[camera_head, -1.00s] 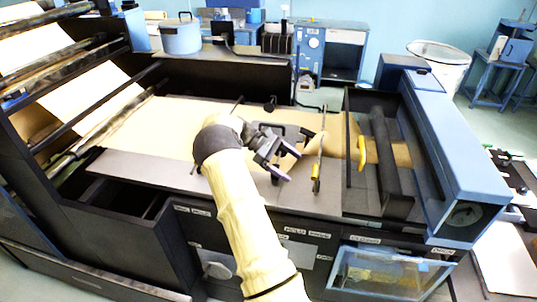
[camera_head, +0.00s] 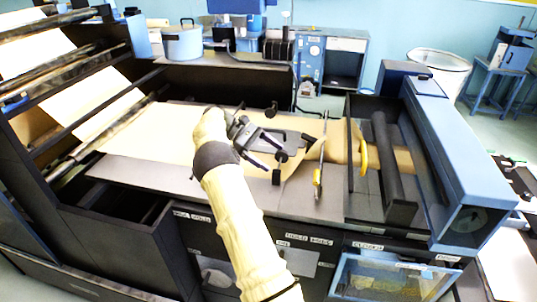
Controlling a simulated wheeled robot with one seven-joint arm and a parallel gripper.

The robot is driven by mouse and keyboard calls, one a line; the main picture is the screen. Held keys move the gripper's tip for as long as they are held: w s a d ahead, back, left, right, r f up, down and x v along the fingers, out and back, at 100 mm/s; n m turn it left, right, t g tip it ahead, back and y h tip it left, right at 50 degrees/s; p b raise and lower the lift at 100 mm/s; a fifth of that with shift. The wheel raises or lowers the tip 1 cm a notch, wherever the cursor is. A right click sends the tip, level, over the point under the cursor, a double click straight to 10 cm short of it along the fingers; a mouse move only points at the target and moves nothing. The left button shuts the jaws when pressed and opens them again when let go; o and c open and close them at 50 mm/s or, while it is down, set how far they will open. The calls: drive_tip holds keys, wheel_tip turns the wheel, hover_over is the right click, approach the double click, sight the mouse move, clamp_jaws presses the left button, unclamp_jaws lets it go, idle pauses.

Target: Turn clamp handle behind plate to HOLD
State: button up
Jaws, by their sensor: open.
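My gripper (camera_head: 279,166) is open and empty above the kraft paper (camera_head: 175,130), its fingers pointing right. A yellow curved handle (camera_head: 362,150) stands further right, beyond the plate and apart from my gripper. A small black knob (camera_head: 271,110) sits behind my gripper. I cannot tell which part is the clamp handle, and no HOLD mark by it is readable. The gripper covers some of the paper and the dark flat part behind it.
A dark roller (camera_head: 385,150) and a blue housing (camera_head: 465,150) close off the right side. Black rails and bars (camera_head: 90,110) rise at the left. A blue-framed window (camera_head: 390,278) is below at the front.

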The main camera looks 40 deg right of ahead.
drive_tip(key=c, duration=0.7)
drive_tip(key=shift+s+a+f+t+y, duration=0.1)
drive_tip(key=shift+s+a+t+y, duration=0.25)
drive_tip(key=shift+t, duration=0.35)
drive_tip(key=c, duration=0.7)
drive_tip(key=s+a+t, duration=0.1)
drive_tip(key=a, duration=0.1)
drive_tip(key=s+a+f+t+y, duration=0.1)
drive_tip(key=a, duration=0.1)
drive_tip(key=s+a+m+t+y, duration=0.1)
drive_tip(key=shift+a+f+t, duration=0.2)
drive_tip(key=shift+a+t, duration=0.2)
clamp_jaws()
drive_tip(key=s+a+m+t+y, duration=0.2)
drive_tip(key=s+a+t, duration=0.1)
drive_tip(key=s+a, duration=0.5)
drive_tip(key=s+a+f+m+t+y, duration=0.1)
drive_tip(key=s+a+t, duration=0.3)
drive_tip(key=s+a, duration=0.5)
drive_tip(key=a+m+y, duration=0.1)
drive_tip(key=a, duration=0.3)
drive_tip(key=shift+a+f+m+t, duration=0.2)
drive_tip(key=shift+f+m+t, duration=0.1)
drive_tip(key=shift+m, duration=0.1)
drive_tip(key=shift+a, duration=0.1)
